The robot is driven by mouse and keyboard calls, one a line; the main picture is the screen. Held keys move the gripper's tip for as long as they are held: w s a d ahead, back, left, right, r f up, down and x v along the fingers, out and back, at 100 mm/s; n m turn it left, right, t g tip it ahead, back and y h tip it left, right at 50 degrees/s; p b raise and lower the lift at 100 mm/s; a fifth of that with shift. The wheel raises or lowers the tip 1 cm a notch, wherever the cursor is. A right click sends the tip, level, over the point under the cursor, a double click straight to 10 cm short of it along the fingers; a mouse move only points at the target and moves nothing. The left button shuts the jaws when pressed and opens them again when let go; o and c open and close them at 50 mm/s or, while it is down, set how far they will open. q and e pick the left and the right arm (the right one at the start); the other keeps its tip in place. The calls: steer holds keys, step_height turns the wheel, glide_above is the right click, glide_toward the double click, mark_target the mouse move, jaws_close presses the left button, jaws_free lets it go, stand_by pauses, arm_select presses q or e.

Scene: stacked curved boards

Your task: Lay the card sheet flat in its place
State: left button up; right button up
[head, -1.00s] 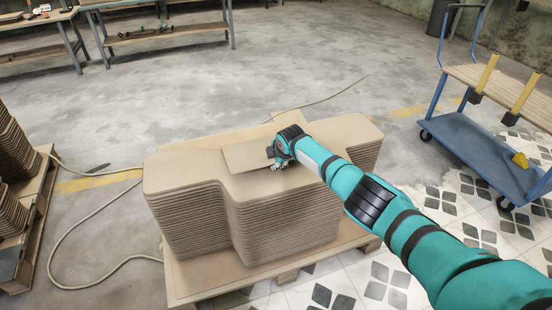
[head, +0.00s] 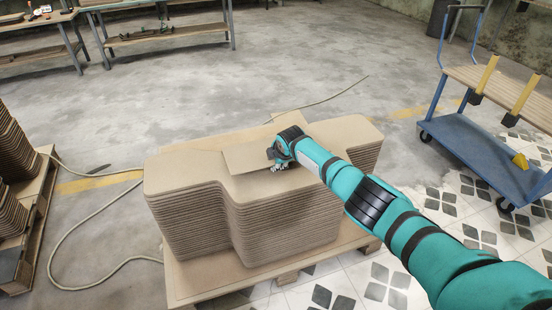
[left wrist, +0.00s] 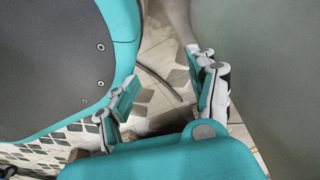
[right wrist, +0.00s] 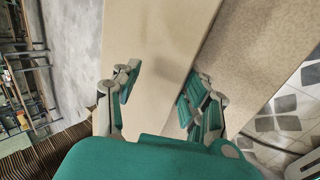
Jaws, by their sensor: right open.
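The card sheet (head: 245,157) is a thin tan rectangle on top of the stack of curved boards (head: 185,169). It appears to lie flat, with its right end partly hidden by my right gripper (head: 279,164). In the right wrist view the card sheet (right wrist: 148,45) runs beneath the open fingers of my right gripper (right wrist: 160,92), with one straight edge near the right finger. I cannot tell whether the fingers touch it. My left gripper (left wrist: 168,92) shows only in the left wrist view, open and empty, with floor beyond it.
The stack stands on a wooden pallet (head: 181,290). A blue cart (head: 470,155) is at the right. More board stacks (head: 12,150) stand at the left edge, and workbenches (head: 160,35) at the back. A cable (head: 92,212) lies on the floor.

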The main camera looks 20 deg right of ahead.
arm_select(q)
steer(key=shift+s+f+p, duration=0.25)
steer(key=shift+f+p, duration=0.05)
steer(key=shift+f, duration=0.05)
arm_select(e)
steer(key=shift+s+r, duration=0.1)
steer(key=shift+r, duration=0.05)
stand_by(0.5)
arm_select(q)
steer(key=shift+s+f, duration=0.15)
steer(key=shift+s, duration=0.05)
steer(key=shift+s+a+f, duration=0.15)
steer(key=shift+s+a, duration=0.1)
steer(key=shift+s, duration=0.3)
steer(key=shift+s+f, duration=0.1)
steer(key=shift+s, duration=0.2)
steer(key=shift+s, duration=0.1)
arm_select(e)
steer(key=shift+s, duration=0.1)
arm_select(q)
steer(key=shift+s+a+f+p, duration=0.2)
steer(key=shift+s+p, duration=0.1)
steer(key=shift+s, duration=0.15)
arm_select(e)
steer(key=shift+r, duration=0.1)
arm_select(q)
steer(key=shift+s+f, duration=0.1)
steer(key=shift+s, duration=0.3)
